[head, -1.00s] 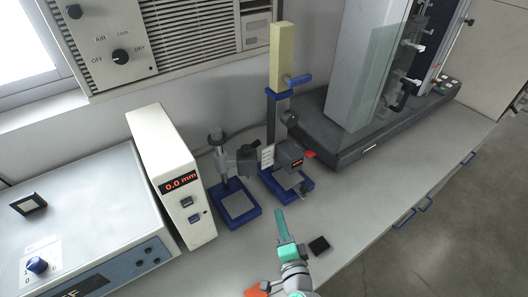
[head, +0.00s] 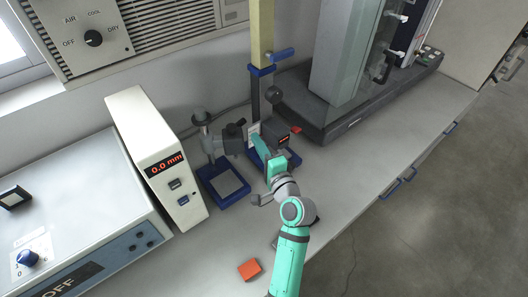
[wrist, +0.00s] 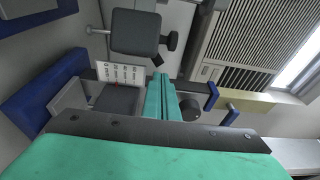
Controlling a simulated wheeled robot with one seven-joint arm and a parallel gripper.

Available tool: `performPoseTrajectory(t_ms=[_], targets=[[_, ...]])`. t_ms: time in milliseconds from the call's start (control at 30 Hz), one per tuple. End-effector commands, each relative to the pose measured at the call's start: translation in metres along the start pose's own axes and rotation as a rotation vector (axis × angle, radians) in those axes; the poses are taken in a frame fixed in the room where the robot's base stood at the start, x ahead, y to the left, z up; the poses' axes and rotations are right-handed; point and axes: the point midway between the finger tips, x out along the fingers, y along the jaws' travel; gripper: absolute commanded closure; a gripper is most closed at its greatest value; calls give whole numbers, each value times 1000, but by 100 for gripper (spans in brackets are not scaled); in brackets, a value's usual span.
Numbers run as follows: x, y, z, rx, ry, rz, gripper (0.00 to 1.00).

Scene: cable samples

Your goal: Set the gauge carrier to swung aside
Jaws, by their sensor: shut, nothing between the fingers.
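My gripper (head: 257,150) is shut and empty, with its teal fingers close in front of the right-hand stand. In the wrist view the two fingertips (wrist: 158,80) are together. The dark block that looks like the gauge carrier (head: 232,139) sits beside the post of the short left stand, reaching right toward the tall stand. In the wrist view this block (wrist: 138,32) shows a pin and a knob and is apart from my fingers.
A white readout box (head: 165,165) showing 0.0 mm stands left of the stands. A blue lever (head: 282,54) juts from the tall column. A large machine (head: 350,110) stands at the back right. An orange block (head: 249,269) lies near the bench front.

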Motion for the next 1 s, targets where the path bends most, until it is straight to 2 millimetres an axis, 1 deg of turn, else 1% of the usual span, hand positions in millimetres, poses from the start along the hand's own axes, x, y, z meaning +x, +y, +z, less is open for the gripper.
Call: performPoseTrajectory(t_ms=[33,100,200,333,500,867,967,1000], targets=[[10,0,0,-1,-2,0,100],[22,0,0,-1,-2,0,100],[38,0,0,0,-1,1,100],[52,0,0,0,-1,0,100],[60,0,0,-1,0,1,100],[62,0,0,-1,0,1,100],[70,0,-2,-1,-1,0,100],[76,0,-3,-1,-1,1,100]])
